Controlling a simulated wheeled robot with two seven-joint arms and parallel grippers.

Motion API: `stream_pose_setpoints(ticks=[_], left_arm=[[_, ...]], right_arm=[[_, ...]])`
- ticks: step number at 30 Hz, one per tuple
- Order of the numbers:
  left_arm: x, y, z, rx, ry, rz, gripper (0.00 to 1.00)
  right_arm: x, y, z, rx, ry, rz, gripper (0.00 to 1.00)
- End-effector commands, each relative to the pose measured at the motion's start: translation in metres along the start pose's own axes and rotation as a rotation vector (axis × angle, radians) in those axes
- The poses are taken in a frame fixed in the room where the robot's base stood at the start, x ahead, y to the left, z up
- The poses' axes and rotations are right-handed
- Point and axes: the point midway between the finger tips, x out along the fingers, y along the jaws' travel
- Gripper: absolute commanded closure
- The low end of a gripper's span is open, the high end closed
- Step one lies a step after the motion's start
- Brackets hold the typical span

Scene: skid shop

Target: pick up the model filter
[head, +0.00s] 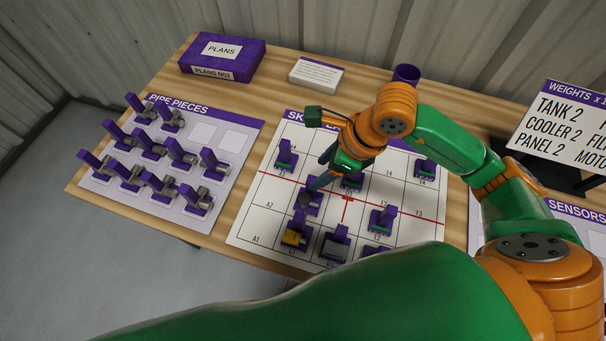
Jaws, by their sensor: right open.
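The skid board (262,215) on the table holds several small model pieces on purple bases with upright purple tabs. No label marks one as the model filter, so I cannot tell which it is. A piece with a dark grey rounded part (306,201) stands at the board's left middle, directly by my right gripper (320,172). That gripper points down at it, open, its fingers partly overlapping other pieces; contact cannot be told. A yellow piece (293,237) and a grey piece (335,245) stand nearer me. Green pieces stand at the left (286,160) and right (383,219). My left gripper is out of view.
A pipe pieces board (196,217) with several purple-tabbed pieces lies left. A purple plans box (222,57), a white card block (316,75) and a purple cup (406,74) stand at the back. A weights sign (562,125) stands right. Neighbouring pieces crowd the gripper.

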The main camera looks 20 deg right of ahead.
Motion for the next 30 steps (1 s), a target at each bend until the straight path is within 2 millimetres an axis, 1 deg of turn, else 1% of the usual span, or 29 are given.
stream_pose_setpoints(ticks=[1,5,6,9,15,16,17,18,20,21,22,23,30], left_arm=[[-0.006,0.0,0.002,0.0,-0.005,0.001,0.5],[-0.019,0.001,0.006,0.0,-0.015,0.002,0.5],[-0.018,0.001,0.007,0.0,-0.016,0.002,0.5],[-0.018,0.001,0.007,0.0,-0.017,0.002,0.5],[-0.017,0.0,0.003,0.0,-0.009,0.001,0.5],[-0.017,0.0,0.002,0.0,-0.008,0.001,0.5],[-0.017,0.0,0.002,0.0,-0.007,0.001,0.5],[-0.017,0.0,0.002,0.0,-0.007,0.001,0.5],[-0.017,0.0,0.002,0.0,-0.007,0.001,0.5],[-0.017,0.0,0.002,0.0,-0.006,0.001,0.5],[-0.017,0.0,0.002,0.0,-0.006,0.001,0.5],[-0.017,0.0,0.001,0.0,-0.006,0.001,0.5],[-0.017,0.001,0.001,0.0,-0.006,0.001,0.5]], right_arm=[[0.005,0.001,0.002,0.003,0.002,0.006,0.38],[0.03,-0.001,0.007,0.004,0.003,0.007,0.38],[0.039,-0.002,0.006,0.003,0.002,0.006,0.38],[0.053,-0.003,0.005,0.001,0.001,0.003,0.38],[0.056,-0.003,0.005,-0.001,-0.001,0.001,0.38],[0.056,-0.003,0.005,0.0,-0.001,0.001,0.4],[0.056,-0.003,0.005,0.0,-0.001,0.001,0.48],[0.056,-0.003,0.005,0.0,-0.001,0.001,0.59],[0.055,-0.003,0.005,0.0,-0.001,0.001,0.75],[0.055,-0.003,0.005,0.0,-0.001,0.001,0.86],[0.055,-0.003,0.005,0.0,-0.001,0.001,0.94],[0.055,-0.003,0.005,0.0,-0.001,0.001,1.0],[0.055,-0.003,0.005,0.0,-0.001,0.001,1.0]])
